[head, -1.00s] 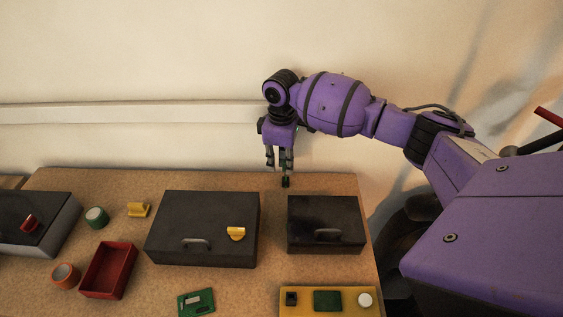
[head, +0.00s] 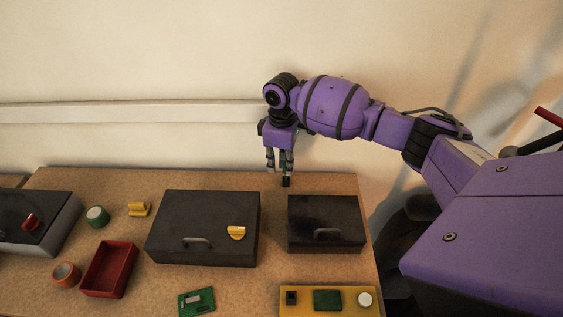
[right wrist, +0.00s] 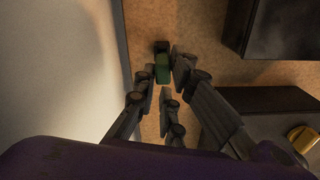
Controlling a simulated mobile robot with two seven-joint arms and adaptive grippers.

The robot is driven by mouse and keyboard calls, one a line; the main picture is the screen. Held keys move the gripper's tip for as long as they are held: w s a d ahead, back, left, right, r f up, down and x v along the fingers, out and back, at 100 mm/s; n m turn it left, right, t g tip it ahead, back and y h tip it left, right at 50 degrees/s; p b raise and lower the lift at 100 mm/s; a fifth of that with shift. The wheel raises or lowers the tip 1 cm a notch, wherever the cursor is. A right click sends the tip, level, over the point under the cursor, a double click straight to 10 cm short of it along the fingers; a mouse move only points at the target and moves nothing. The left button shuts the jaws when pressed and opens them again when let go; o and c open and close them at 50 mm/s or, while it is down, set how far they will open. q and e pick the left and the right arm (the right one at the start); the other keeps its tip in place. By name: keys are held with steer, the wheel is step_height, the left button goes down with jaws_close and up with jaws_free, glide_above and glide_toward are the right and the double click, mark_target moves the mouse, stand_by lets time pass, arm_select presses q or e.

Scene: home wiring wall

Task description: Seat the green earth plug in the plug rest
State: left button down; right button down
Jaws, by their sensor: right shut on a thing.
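My right gripper (head: 279,166) points down at the back edge of the bench, behind the smaller dark box. In the right wrist view its fingers (right wrist: 163,80) are shut on the green earth plug (right wrist: 162,68). A small black piece (right wrist: 161,47) shows right at the far end of the plug; it also shows just below the fingertips in the head view (head: 286,182). I cannot tell whether this piece is the plug rest or part of the plug. No plug rest can be made out for certain. My left gripper is out of view.
The smaller dark box (head: 326,224) stands close in front of the gripper, and the larger dark box (head: 203,229) is to its left. The wall (head: 200,60) rises close behind. A yellow board (head: 354,299) and a red tray (head: 109,269) lie nearer the front.

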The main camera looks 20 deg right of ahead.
steer(key=shift+f, duration=1.3)
steer(key=c, duration=1.7)
jaws_free()
steer(key=shift+c, duration=0.2)
steer(key=shift+r, duration=0.1)
step_height(320, 180, up, 12)
steer(key=o, duration=1.4)
